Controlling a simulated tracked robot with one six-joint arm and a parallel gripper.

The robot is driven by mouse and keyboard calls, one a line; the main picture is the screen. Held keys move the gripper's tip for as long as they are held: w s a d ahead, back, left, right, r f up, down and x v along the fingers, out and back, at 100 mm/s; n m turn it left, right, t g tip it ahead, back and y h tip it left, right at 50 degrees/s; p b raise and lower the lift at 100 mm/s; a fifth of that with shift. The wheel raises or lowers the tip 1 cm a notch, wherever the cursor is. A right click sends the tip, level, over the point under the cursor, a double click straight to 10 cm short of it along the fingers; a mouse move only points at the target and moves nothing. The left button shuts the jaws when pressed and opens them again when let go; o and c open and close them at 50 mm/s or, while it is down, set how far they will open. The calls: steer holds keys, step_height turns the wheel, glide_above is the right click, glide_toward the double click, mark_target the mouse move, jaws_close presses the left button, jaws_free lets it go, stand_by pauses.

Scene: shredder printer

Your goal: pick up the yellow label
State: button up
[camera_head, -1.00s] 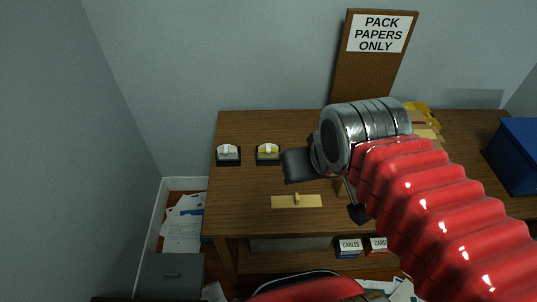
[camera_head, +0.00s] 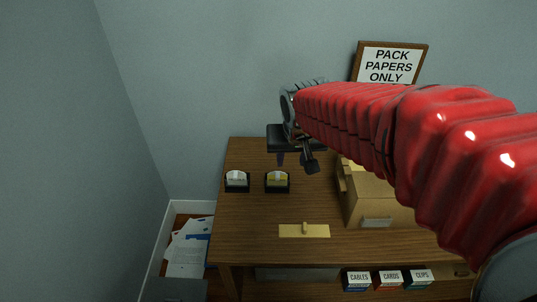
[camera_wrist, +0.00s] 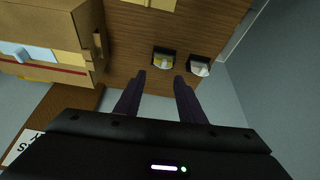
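The yellow label (camera_head: 277,177) sits in a small black holder on the wooden desk. It also shows in the wrist view (camera_wrist: 162,60), just beyond my fingertips. A white label (camera_head: 236,177) sits in a matching black holder to its left; in the wrist view the white label (camera_wrist: 199,69) is on the right. My gripper (camera_head: 295,164) is above the desk, behind the holders in the head view. In the wrist view its two fingers (camera_wrist: 160,76) are apart with nothing between them. The yellow label is apart from the fingers.
A cardboard box (camera_head: 372,200) stands on the desk right of the holders. A flat yellow plate with a knob (camera_head: 304,231) lies near the front edge. A sign board (camera_head: 390,62) stands at the wall. Bare desk surrounds the holders.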

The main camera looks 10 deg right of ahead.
steer(key=w+a+f, duration=0.1)
steer(key=w+f, duration=0.8)
steer(key=w, duration=0.1)
steer(key=shift+w+a+m, duration=0.15)
steer(key=shift+w+m, duration=0.1)
steer(key=shift+m, duration=0.05)
glide_above(277, 174)
steer(key=s, duration=0.2)
step_height(277, 174, down, 8)
steer(key=shift+s+a, duration=0.2)
steer(key=shift+a, duration=0.1)
steer(key=shift+s+x, duration=0.15)
steer(key=shift+x, duration=1.15)
steer(key=shift+s+x, duration=0.15)
steer(key=shift+x, duration=1.1)
steer(key=shift+d+f, duration=0.1)
steer(key=shift+c, duration=0.5)
jaws_close()
